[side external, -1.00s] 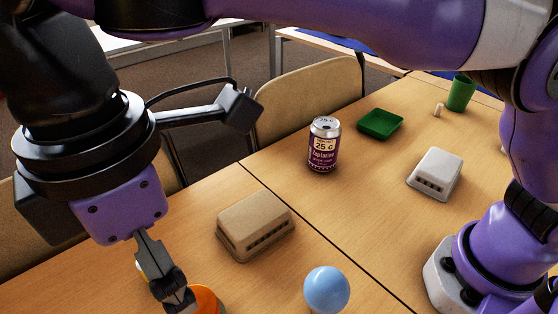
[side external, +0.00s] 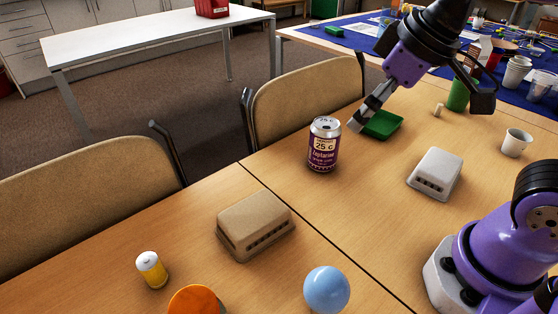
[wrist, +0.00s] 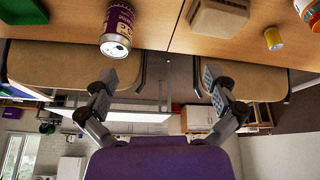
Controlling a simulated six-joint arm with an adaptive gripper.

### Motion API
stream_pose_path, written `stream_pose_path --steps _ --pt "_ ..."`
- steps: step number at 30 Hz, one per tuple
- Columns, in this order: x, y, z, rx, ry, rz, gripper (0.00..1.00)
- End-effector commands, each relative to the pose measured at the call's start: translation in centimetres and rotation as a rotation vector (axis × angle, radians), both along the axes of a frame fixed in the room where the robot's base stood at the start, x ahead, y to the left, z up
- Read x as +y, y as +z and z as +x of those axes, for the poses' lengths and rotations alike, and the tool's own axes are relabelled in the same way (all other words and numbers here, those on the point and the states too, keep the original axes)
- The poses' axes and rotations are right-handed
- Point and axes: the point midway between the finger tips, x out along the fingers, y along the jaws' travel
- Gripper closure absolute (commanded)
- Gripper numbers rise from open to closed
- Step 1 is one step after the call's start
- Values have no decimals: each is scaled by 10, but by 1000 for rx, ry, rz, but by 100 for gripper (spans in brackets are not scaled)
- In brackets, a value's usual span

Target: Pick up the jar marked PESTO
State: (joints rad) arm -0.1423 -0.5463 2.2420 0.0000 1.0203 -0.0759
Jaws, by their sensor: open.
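No label that reads PESTO shows in either view. A small yellow container with a white lid (side external: 152,269) stands upright at the front left; its label is too small to read. It also shows in the wrist view (wrist: 273,39). A purple can (side external: 323,146) marked "25 c" stands upright mid-table and shows in the wrist view (wrist: 117,28). My gripper (side external: 357,121) is above the table right of the can, by the green tray (side external: 382,125). In the wrist view my gripper (wrist: 158,78) has its fingers wide apart with nothing between them.
A tan slotted box (side external: 255,225), a blue ball (side external: 326,288) and an orange object (side external: 194,300) are nearer the camera. A white slotted box (side external: 435,173), a white cup (side external: 515,142) and a green cup (side external: 459,95) are to the right. Chairs (side external: 305,100) line the far edge.

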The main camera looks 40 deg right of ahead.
Motion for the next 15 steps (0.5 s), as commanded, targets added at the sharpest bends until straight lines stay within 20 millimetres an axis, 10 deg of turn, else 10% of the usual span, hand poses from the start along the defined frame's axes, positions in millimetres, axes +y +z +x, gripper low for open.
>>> stream_pose_path --steps 15 --pt "-33 -32 -27 -65 -214 40 0"
